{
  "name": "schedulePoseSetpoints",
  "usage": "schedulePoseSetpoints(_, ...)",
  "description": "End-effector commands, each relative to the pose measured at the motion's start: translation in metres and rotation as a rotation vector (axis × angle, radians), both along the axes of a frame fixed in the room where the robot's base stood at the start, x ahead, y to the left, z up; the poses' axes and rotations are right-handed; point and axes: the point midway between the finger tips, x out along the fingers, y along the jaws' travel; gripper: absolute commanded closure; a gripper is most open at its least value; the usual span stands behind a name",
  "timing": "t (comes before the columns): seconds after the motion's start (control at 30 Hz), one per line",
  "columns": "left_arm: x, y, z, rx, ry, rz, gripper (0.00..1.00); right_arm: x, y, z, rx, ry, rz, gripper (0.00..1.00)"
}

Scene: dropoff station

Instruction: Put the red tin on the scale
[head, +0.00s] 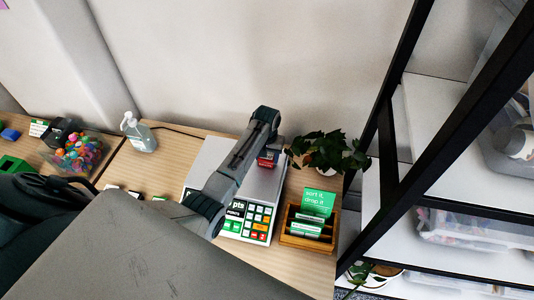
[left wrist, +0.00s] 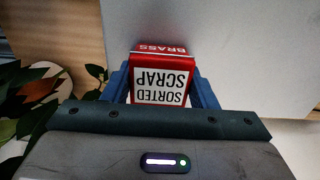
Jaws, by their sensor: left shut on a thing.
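The red tin (head: 268,158) has a white label reading "SORTED SCRAP" and a "BRASS" marking; it also shows in the left wrist view (left wrist: 162,85). My left gripper (left wrist: 163,88) is shut on it, with one blue finger on each side. The scale (head: 247,222) has a pale plate and a front panel of coloured keys. In the head view the tin appears over the right part of the plate. The plate (left wrist: 225,50) also shows beyond the tin in the left wrist view. I cannot tell whether the tin touches it. My arm hides part of the scale. My right gripper is not in view.
A potted plant (head: 328,152) and a wooden card holder (head: 308,240) stand close to the scale's right. A sanitizer bottle (head: 139,133) and a clear bin of colourful pieces (head: 80,152) stand at left. A black-framed shelf (head: 440,130) rises at right.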

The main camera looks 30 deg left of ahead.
Motion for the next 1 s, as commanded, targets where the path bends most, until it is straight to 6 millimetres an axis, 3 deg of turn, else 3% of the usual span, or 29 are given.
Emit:
schedulePoseSetpoints(0.33, 0.000, 0.000, -0.004, 0.000, -0.002, 0.000, 0.80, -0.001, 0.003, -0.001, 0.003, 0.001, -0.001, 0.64)
schedulePoseSetpoints(0.37, 0.000, 0.000, -0.003, -0.001, -0.001, 0.000, 0.42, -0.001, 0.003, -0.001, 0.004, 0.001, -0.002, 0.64)
schedulePoseSetpoints(0.43, 0.000, 0.000, -0.003, -0.001, -0.001, 0.000, 0.28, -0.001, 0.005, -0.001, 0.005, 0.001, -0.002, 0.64)
schedulePoseSetpoints(0.47, 0.000, 0.000, -0.003, -0.001, -0.001, 0.000, 0.26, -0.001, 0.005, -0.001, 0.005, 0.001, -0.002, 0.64)
schedulePoseSetpoints(0.83, 0.001, 0.000, 0.002, 0.000, -0.002, 0.000, 0.26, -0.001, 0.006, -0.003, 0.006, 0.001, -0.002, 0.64)
schedulePoseSetpoints(1.0, 0.001, 0.000, 0.026, 0.000, -0.007, 0.000, 0.26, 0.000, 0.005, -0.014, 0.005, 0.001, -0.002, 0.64)
